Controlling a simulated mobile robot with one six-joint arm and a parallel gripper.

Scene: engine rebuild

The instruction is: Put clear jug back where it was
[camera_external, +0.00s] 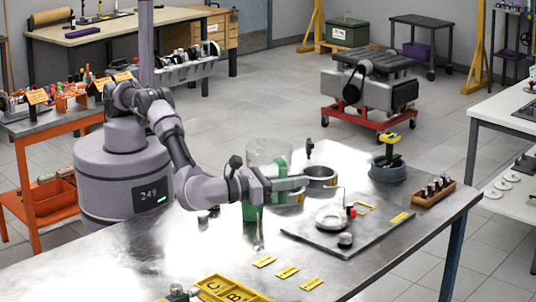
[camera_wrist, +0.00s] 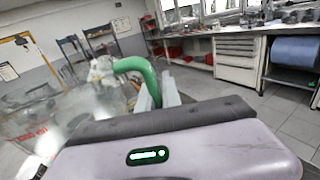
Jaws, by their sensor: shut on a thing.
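The clear jug (camera_external: 268,150) is above or on the metal table, partly hidden behind my gripper and wrist. Green parts of it show beside the gripper and below the wrist. In the wrist view its transparent body (camera_wrist: 40,112) with red markings fills the left side, and its green curved handle (camera_wrist: 138,66) runs into my jaws. My gripper (camera_external: 302,182) points right over the table and is shut on the handle; it also shows in the wrist view (camera_wrist: 162,92). The jug looks roughly upright. I cannot tell whether its base touches the table.
A metal ring (camera_external: 320,178) stands close to the gripper. A grey plate (camera_external: 370,240) with parts, a dark round base with a yellow-topped tool (camera_external: 388,170), a wooden tray (camera_external: 434,195) and a yellow tray (camera_external: 228,290) occupy the table. The table's left front (camera_external: 135,265) is bare.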

